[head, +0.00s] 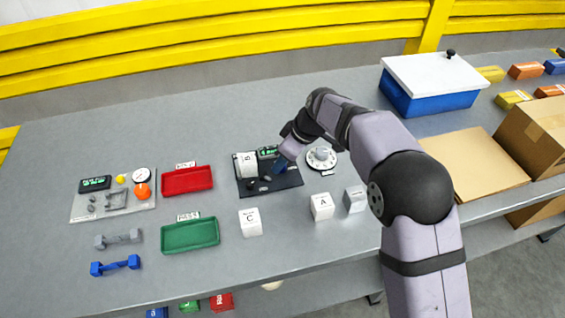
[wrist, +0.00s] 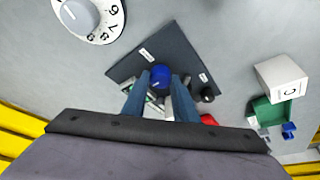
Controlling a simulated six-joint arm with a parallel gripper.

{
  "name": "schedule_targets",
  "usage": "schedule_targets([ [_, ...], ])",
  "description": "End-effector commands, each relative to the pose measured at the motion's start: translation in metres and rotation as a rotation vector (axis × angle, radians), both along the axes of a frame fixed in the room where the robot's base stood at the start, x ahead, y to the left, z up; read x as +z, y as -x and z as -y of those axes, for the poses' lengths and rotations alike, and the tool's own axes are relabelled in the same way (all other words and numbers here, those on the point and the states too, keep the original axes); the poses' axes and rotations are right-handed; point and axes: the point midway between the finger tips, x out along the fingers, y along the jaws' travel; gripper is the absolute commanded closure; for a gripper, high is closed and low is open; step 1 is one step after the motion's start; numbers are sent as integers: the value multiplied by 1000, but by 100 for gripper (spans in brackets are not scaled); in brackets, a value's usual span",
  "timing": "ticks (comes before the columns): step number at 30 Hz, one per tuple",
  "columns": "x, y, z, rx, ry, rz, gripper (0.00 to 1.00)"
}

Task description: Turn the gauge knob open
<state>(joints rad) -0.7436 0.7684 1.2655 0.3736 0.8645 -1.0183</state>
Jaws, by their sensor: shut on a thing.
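A dark panel (head: 290,183) lies on the bench with a green-lit display (head: 268,152) at its back edge. In the wrist view the panel (wrist: 190,60) carries a round blue knob (wrist: 160,76) and two small labels. My gripper (wrist: 161,82) has its two blue fingers on either side of the blue knob, shut on it. In the head view my gripper (head: 272,174) reaches down over the panel and hides the knob. Which way the knob is turned cannot be told.
A white numbered dial (head: 321,158) stands just right of the panel. A white block (head: 246,165) and a small black knob (wrist: 207,95) are close to my fingers. White cubes (head: 250,222) stand in front. Red (head: 187,181) and green (head: 190,235) trays lie left.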

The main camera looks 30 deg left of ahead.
Motion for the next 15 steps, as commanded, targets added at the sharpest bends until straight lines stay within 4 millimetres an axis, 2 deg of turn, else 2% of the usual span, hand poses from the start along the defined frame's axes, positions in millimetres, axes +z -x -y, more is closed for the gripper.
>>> schedule_targets([
  [15,1,-1,0,35,0,2,96],
])
